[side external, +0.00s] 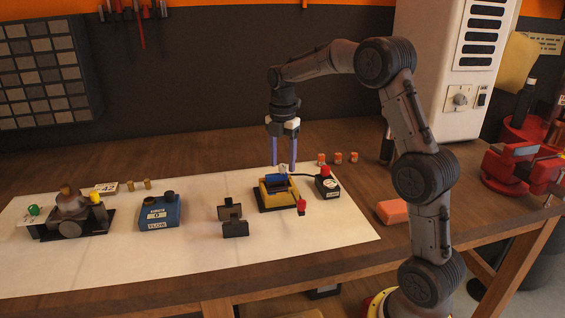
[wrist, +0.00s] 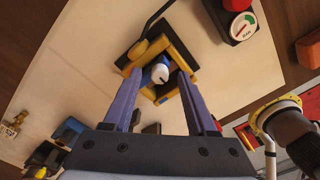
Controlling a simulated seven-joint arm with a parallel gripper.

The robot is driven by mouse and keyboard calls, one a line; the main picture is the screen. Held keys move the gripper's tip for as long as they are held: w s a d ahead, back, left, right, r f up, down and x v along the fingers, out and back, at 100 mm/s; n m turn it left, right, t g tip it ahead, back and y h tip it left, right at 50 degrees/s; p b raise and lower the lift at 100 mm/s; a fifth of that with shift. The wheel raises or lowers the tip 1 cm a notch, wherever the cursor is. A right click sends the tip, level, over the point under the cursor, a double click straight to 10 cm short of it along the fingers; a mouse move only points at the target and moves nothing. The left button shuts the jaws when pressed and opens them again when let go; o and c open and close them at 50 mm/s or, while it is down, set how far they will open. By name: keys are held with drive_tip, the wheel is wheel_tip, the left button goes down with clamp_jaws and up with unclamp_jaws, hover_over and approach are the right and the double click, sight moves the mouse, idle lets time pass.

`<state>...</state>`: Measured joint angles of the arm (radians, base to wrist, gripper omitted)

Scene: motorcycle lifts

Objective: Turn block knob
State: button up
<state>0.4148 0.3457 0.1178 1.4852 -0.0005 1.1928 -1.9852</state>
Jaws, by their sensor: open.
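The block is a yellow frame on a black base, with a blue part in it (side external: 277,184). It stands on the pale mat in the side view. In the wrist view its yellow frame (wrist: 180,50) surrounds a round white knob (wrist: 160,73) with a dark mark. My gripper (side external: 283,164) points straight down at the block's far side, open and empty. In the wrist view its two blue-grey fingers (wrist: 158,72) appear on either side of the knob. I cannot tell whether the fingertips are level with the knob or above it.
A black gauge box with a red cap (side external: 327,185) stands right of the block, joined by a dark cable. A red-tipped lever (side external: 301,207) juts out in front. A dark bracket (side external: 232,221) and blue box (side external: 159,212) stand left. The mat's front (side external: 290,245) is clear.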

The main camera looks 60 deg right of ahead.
drive_tip(key=shift+f, duration=0.45)
clamp_jaws()
drive_tip(key=shift+m, duration=0.3)
